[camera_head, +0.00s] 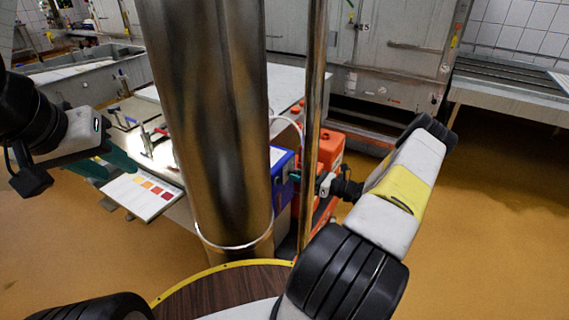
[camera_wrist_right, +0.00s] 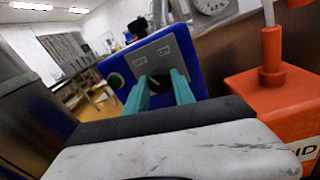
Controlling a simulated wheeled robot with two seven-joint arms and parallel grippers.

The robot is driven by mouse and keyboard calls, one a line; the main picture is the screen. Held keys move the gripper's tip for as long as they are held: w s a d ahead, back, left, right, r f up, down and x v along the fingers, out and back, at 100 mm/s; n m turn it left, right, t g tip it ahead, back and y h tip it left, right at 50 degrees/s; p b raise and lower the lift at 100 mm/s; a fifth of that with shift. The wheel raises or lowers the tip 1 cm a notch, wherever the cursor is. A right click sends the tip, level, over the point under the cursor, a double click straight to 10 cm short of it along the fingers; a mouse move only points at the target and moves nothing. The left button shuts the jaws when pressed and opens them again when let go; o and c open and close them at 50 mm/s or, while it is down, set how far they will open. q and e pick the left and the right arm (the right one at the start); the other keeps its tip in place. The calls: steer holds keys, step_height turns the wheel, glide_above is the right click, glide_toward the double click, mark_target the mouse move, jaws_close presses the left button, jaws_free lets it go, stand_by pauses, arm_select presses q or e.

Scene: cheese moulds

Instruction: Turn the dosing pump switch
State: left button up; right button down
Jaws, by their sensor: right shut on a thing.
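The dosing pump is a blue box with a grey faceplate (camera_wrist_right: 152,58), tilted in the right wrist view. In the head view its blue side (camera_head: 284,176) shows just right of the steel column. My right gripper (camera_wrist_right: 160,84) has its teal fingers on either side of a dark switch knob on the faceplate, shut on it; the knob is mostly hidden between them. The right gripper also shows at the blue box in the head view (camera_head: 295,177). My left gripper (camera_head: 108,163) is at the left with its teal fingers apart, near a white card, holding nothing visible.
A wide steel column (camera_head: 205,110) and a thin pole (camera_head: 312,120) stand in front of the pump. Orange canisters (camera_head: 330,148) stand beside it, close to my right arm. The white card (camera_head: 143,194) has coloured squares. Open floor (camera_head: 490,220) lies to the right.

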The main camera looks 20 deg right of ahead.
steer(key=m+t, duration=0.1)
steer(key=m, duration=1.1)
steer(key=shift+f, duration=0.1)
stand_by(0.4)
steer(key=c, duration=1.1)
jaws_free()
steer(key=shift+o, duration=0.2)
steer(key=v, duration=0.7)
steer(key=shift+s+d, duration=0.3)
